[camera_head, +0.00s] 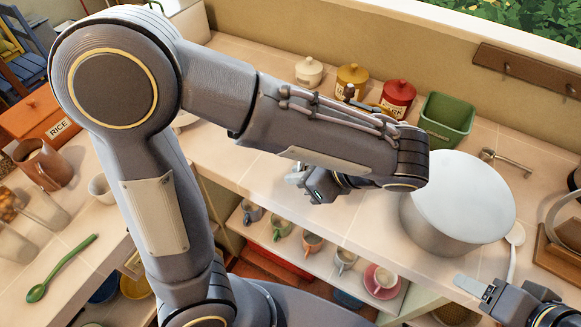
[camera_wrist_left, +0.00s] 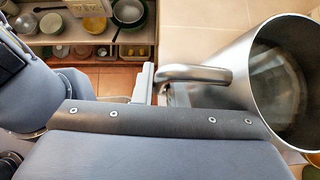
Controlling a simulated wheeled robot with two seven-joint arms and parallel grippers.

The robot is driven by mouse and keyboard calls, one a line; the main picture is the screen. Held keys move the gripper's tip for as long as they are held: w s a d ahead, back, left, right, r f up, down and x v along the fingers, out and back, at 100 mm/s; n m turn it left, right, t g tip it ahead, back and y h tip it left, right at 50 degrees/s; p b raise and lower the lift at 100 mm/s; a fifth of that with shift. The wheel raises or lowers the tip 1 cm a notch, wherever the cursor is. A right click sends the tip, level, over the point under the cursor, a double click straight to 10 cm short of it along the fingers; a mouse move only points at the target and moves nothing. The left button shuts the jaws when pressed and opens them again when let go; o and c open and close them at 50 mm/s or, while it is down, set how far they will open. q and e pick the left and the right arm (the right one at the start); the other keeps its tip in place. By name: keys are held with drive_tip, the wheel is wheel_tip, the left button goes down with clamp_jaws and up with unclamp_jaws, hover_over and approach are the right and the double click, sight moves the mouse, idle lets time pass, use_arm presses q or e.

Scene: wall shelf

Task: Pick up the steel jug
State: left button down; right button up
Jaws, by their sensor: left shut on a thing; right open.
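The steel jug (camera_wrist_left: 278,85) stands out large at the right of the left wrist view, its open mouth facing the camera and its inside shiny. Its handle (camera_wrist_left: 198,74) reaches left to my left gripper (camera_wrist_left: 153,87), which is shut on it. In the head view my left gripper (camera_head: 308,180) shows below my forearm, over the counter's front area. I cannot make out the jug there; my arm covers much of that area. My right gripper (camera_head: 474,288) is open and empty at the lower right, partly cut off by the frame.
A wide steel vessel (camera_head: 445,235) with a pale flat top stands right of my left wrist. Lidded pots (camera_head: 398,98) and a green container (camera_head: 447,120) line the back wall. Cups (camera_head: 313,243) sit on a lower shelf. A white spoon (camera_head: 514,240) lies near my right gripper.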

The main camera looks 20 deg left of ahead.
use_arm(q)
drive_tip(key=s+d+r, duration=0.2)
drive_tip(key=d+r, duration=0.1)
drive_tip(key=d, duration=0.2)
drive_tip(key=shift+s+d+b, duration=0.25)
drive_tip(key=shift+b, duration=0.1)
idle(0.4)
drive_tip(key=c, duration=2.1)
unclamp_jaws()
clamp_jaws()
drive_tip(key=shift+d, duration=0.1)
